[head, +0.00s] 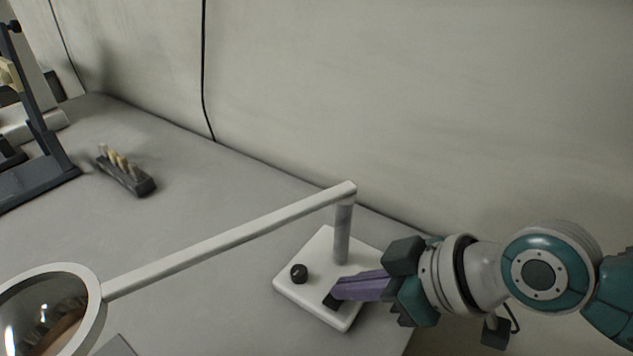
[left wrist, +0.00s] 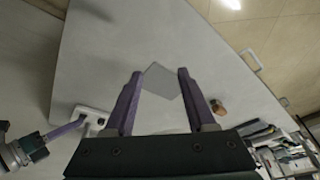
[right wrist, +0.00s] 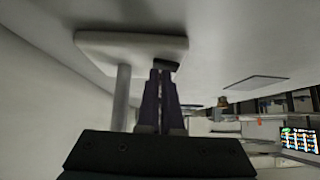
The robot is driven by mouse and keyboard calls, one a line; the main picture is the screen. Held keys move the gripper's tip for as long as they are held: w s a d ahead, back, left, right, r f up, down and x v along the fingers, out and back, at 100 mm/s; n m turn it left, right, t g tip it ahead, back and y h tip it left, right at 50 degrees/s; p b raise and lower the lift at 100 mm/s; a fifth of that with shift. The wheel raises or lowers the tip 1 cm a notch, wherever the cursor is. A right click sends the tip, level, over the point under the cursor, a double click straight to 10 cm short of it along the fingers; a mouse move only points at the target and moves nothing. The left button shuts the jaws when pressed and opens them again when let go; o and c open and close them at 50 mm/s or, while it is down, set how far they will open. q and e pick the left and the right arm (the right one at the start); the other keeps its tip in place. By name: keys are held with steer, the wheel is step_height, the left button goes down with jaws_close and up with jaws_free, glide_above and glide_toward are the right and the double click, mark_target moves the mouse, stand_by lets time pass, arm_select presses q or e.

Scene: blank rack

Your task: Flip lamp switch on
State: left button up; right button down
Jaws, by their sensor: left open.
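The lamp has a white base (head: 318,250) with an upright post (head: 342,235) and a long arm (head: 230,242) leading to a round magnifier head (head: 98,318) at the lower left. A black round knob (head: 299,273) and a dark switch (head: 331,302) sit on the base. My right gripper (head: 340,290) has its purple fingers together, tips at the switch; in the right wrist view the switch (right wrist: 164,62) is right at the fingertips. Contact and the switch's position are hard to tell. My left gripper (left wrist: 160,75) is open and empty, outside the head view.
A dark block with several light pegs (head: 125,172) stands on the grey table (head: 180,220) at the left. A dark stand (head: 45,150) is at the far left. The wall (head: 400,90) with a hanging cable (head: 204,80) is close behind the lamp. A flat grey square (left wrist: 162,80) lies on the table.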

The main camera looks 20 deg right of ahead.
steer(key=r+p, duration=0.2)
steer(key=a+r+p, duration=0.1)
steer(key=r, duration=0.1)
steer(key=shift+s, duration=0.35)
arm_select(q)
steer(key=p+v, duration=0.2)
steer(key=v, duration=0.4)
steer(key=shift+w+d+r, duration=0.2)
steer(key=shift+w+r, duration=0.05)
steer(key=shift+w, duration=0.15)
arm_select(e)
steer(key=v, duration=0.9)
steer(key=shift+s+a+r, duration=0.25)
steer(key=shift+s, duration=0.35)
